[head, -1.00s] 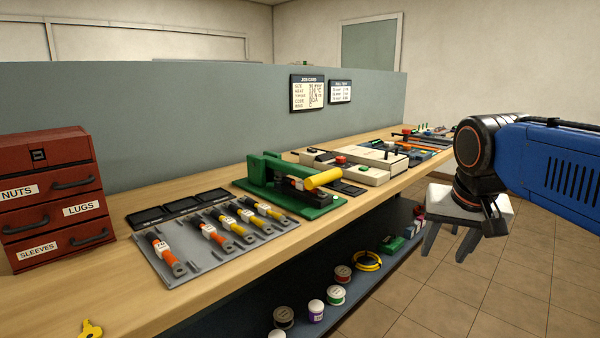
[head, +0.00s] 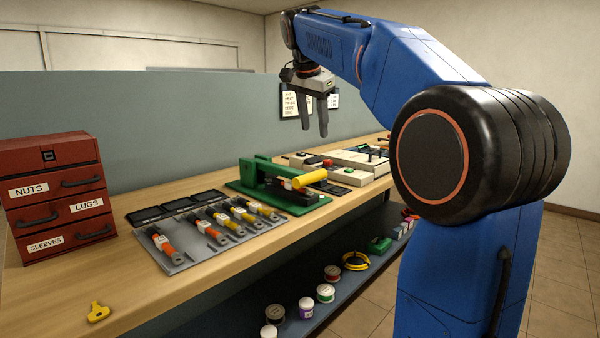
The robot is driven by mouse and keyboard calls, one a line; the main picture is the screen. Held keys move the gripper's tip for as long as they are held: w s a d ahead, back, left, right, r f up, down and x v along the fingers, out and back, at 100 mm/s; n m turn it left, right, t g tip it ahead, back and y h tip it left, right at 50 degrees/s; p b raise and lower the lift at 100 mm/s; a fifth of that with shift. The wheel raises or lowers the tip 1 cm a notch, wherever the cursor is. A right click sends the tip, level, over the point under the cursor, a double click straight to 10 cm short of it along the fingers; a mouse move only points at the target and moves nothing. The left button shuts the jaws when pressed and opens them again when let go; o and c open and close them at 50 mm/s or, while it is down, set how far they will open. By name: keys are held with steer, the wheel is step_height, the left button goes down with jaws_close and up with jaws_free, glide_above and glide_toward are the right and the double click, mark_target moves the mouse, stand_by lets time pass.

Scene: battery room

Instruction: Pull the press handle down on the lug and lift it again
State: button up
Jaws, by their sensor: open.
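The green press (head: 252,179) stands on its green base on the bench. My gripper (head: 314,132) hangs fingers down in the air above the press and handle in the picture, open and empty, apart from both.
A grey tray (head: 179,263) with several orange and yellow tagged cables lies left of the press. A red drawer cabinet (head: 54,196) stands at the far left. A yellow key (head: 98,312) lies near the front edge. Boxes and tools (head: 362,161) fill the bench to the right.

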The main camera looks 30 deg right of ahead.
mark_target(319, 171)
steer(key=x, duration=1.7)
steer(key=shift+w+a+f, duration=0.1)
steer(key=shift+f, duration=0.1)
steer(key=shift+r, duration=0.1)
jaws_close()
